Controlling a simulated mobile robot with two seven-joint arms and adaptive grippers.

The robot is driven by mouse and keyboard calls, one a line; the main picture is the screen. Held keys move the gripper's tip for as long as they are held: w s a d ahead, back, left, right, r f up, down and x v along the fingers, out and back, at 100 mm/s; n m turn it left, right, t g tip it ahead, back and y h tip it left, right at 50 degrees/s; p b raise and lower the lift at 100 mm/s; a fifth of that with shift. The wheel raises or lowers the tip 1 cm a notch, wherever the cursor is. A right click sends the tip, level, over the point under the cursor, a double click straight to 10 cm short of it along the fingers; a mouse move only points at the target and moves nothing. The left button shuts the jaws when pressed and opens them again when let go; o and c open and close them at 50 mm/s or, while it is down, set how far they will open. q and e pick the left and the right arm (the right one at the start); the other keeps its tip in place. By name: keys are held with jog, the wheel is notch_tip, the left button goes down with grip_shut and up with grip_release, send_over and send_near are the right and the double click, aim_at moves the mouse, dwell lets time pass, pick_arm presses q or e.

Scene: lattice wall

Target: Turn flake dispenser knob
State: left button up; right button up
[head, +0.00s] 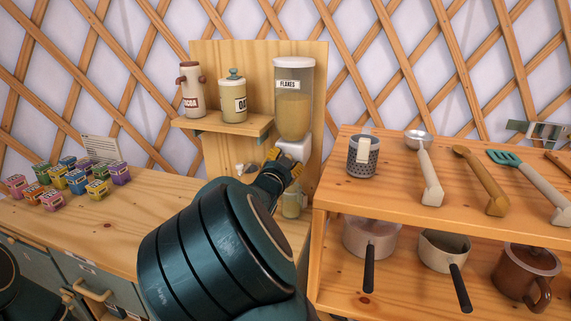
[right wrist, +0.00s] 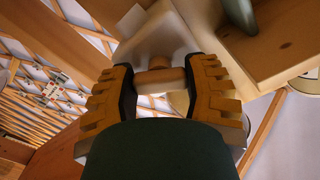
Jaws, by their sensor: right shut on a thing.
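The flake dispenser (head: 293,100) stands against a wooden back panel, a clear canister labelled FLAKES with a pale lid and a white lower body. My right gripper (head: 283,165) is at that lower body and hides its front. In the right wrist view, the yellow-padded fingers of my right gripper (right wrist: 161,90) are closed on the light wooden knob (right wrist: 160,77), one on each side. The white dispenser body (right wrist: 158,45) is just beyond it. My left gripper is not in view.
A jar (head: 293,205) sits below the dispenser, partly hidden. A small shelf (head: 222,125) left of the dispenser bears a cocoa jar (head: 191,90) and an oats jar (head: 232,97). At right, a wooden rack (head: 400,212) holds a grater (head: 363,157), utensils and pots. Several small coloured boxes stand at left.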

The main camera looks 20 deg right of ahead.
jog(key=shift+r, duration=0.15)
jog(key=o, duration=1.2)
jog(key=v, duration=1.2)
